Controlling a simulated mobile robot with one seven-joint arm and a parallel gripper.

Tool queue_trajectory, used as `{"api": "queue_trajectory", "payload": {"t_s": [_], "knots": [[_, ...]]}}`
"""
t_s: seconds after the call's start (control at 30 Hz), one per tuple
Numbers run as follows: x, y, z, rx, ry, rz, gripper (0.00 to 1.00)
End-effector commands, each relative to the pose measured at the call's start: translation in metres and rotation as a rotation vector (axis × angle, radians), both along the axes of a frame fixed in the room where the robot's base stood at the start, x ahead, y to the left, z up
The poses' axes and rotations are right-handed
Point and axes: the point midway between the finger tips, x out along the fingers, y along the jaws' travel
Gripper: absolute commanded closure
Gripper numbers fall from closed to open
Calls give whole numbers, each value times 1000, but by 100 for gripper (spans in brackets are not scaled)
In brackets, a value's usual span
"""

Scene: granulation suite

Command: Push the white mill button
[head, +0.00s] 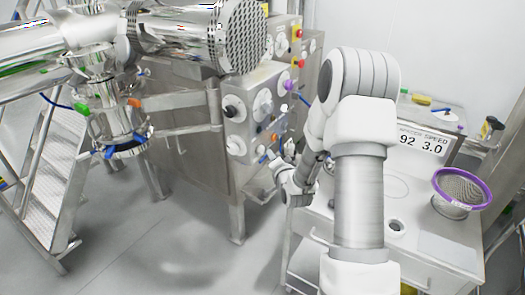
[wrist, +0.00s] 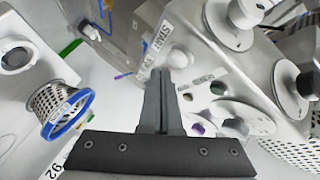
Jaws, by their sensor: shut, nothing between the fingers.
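The control panel (head: 250,125) on the steel machine carries several round knobs and buttons on white discs. A pale round button (head: 235,147) sits low on its left side. I cannot tell for sure which control is the white mill button. My gripper (head: 267,157) is just in front of the lower part of the panel, small in the head view. In the wrist view my gripper (wrist: 162,75) is shut and empty, its tips close to a label reading START (wrist: 161,38). A white knob (wrist: 243,14) and another round knob (wrist: 307,82) stand out to the right. Contact cannot be told.
Metal steps (head: 45,180) stand at the left. The grey floor (head: 180,240) before the machine is clear.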

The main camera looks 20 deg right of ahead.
Motion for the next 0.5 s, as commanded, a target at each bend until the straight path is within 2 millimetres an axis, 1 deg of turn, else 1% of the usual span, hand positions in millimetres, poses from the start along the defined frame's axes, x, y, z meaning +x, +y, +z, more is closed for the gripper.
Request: {"api": "queue_trajectory", "payload": {"t_s": [0.33,0.5], "knots": [[0,0,0,0,0,0,100],[5,4,-2,0,-1,1,100]]}}
